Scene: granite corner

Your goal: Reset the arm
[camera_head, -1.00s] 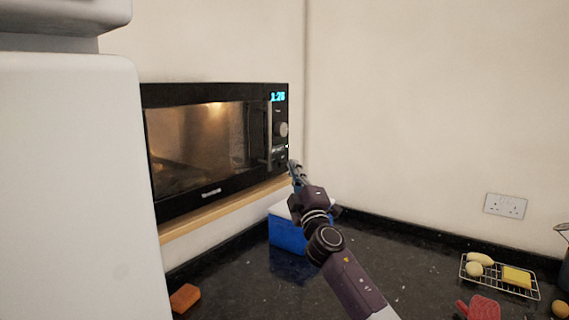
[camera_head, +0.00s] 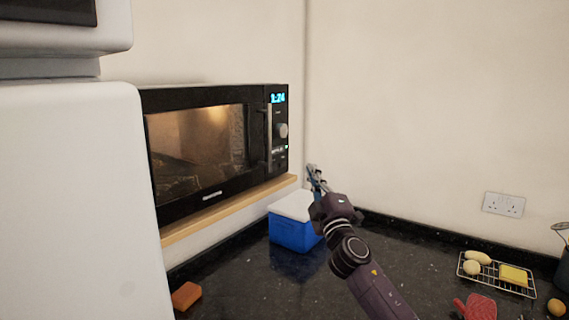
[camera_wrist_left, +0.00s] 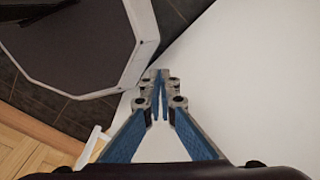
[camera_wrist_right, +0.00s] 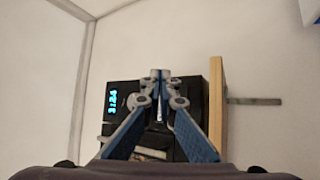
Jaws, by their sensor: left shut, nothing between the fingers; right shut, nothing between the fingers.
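My right gripper (camera_head: 316,178) is in front of the corner wall, to the right of the microwave and apart from it. Its fingers are shut and empty, as the right wrist view (camera_wrist_right: 160,75) also shows. My left gripper (camera_wrist_left: 160,75) appears only in the left wrist view, shut and empty, beside a plain white surface. The black microwave (camera_head: 200,190) sits on a wooden shelf (camera_head: 230,208), its door closed, its inside lit and its blue display on. The microwave also shows in the right wrist view (camera_wrist_right: 188,95).
A blue box with a white lid (camera_head: 292,233) stands below the microwave. An orange block (camera_head: 186,296) lies at the left. A wire rack (camera_head: 497,288) with soap-like items, a red item (camera_head: 480,306) and a wall socket (camera_head: 503,204) are at the right. The middle counter looks clear.

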